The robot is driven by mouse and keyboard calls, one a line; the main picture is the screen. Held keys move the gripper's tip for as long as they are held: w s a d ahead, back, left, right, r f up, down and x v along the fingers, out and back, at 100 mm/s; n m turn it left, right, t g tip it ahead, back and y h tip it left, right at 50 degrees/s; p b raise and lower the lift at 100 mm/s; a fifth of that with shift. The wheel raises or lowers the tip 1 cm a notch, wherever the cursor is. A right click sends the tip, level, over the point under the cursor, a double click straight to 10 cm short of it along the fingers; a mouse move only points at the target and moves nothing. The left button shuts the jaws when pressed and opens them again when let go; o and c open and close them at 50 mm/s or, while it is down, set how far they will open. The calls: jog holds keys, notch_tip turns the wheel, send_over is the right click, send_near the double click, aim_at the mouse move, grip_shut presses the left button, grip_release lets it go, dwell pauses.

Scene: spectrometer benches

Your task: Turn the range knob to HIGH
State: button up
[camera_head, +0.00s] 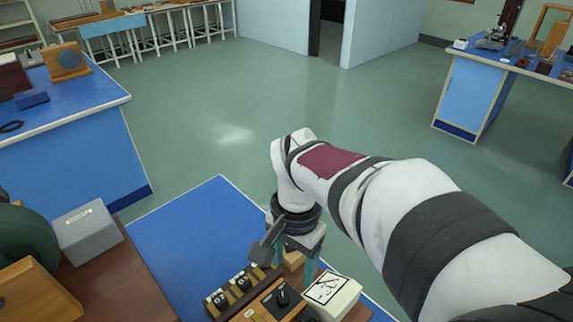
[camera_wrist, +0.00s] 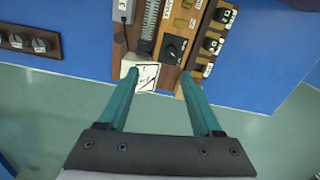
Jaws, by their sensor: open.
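My gripper (camera_head: 292,266) has two teal fingers. In the wrist view my gripper (camera_wrist: 159,76) is open, with the fingers well apart and nothing held. The fingers are close to the panel but not around the knob.
A white meter box (camera_head: 331,292) stands right beside the knob panel; its dial face (camera_wrist: 146,77) shows between my fingertips. A strip with several small dark knobs (camera_head: 240,285) lies on the panel's other side. A grey box (camera_head: 88,231) stands at left. Blue bench top (camera_head: 190,240) beyond is clear.

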aim_at(282, 298)
jog(key=f, duration=0.5)
jog(key=w+a+f, duration=0.1)
jog(key=f, duration=0.5)
jog(key=w+a+f, duration=0.1)
jog(key=f, duration=0.4)
jog(key=shift+w+f, duration=0.25)
jog(key=shift+f, duration=0.15)
grip_shut()
